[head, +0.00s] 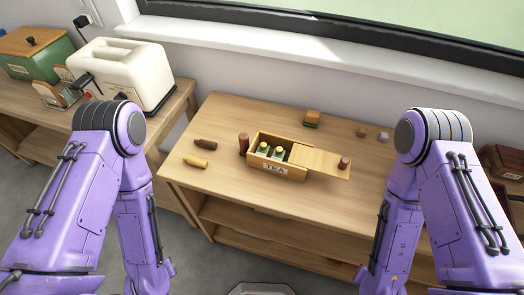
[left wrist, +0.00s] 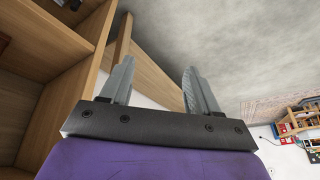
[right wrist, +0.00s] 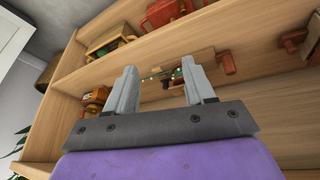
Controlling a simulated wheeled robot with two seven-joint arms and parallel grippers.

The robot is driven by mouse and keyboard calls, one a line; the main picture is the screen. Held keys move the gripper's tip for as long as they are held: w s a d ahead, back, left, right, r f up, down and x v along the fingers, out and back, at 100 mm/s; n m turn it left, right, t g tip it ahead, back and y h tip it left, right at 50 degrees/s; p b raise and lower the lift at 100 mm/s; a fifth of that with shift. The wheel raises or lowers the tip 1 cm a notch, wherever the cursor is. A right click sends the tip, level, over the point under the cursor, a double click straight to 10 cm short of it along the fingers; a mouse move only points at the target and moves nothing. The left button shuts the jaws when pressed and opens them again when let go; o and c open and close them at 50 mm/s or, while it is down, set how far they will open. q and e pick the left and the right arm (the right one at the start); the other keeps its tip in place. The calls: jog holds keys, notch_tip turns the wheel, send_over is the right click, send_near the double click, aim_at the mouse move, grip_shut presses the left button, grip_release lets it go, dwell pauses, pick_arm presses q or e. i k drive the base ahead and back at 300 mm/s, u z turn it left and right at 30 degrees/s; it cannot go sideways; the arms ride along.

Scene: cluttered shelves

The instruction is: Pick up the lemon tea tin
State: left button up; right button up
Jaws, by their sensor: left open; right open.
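A wooden box labelled TEA (head: 275,169) sits on the wooden table, with its lid slid partly off to the right. Two small green tins with pale tops stand in its open left part, a left tin (head: 263,149) and a right tin (head: 277,153). Their labels are too small to read, so I cannot tell which is lemon. My left gripper (left wrist: 157,68) is open and empty, beside wooden shelving in the left wrist view. My right gripper (right wrist: 159,66) is open and empty, facing shelves in the right wrist view. Both grippers are hidden in the head view.
A dark red cylinder (head: 243,144) stands just left of the box, and a small one (head: 344,163) is at the lid's right end. Brown (head: 205,144) and yellow (head: 195,161) pieces lie further left. A cream toaster (head: 122,72) stands on the left counter. The table's front is clear.

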aim_at(263, 149)
jog(key=k, duration=0.5)
jog(key=u, duration=1.35)
jog(key=k, duration=0.8)
jog(key=z, duration=1.6)
jog(key=i, duration=0.5)
jog(key=z, duration=0.1)
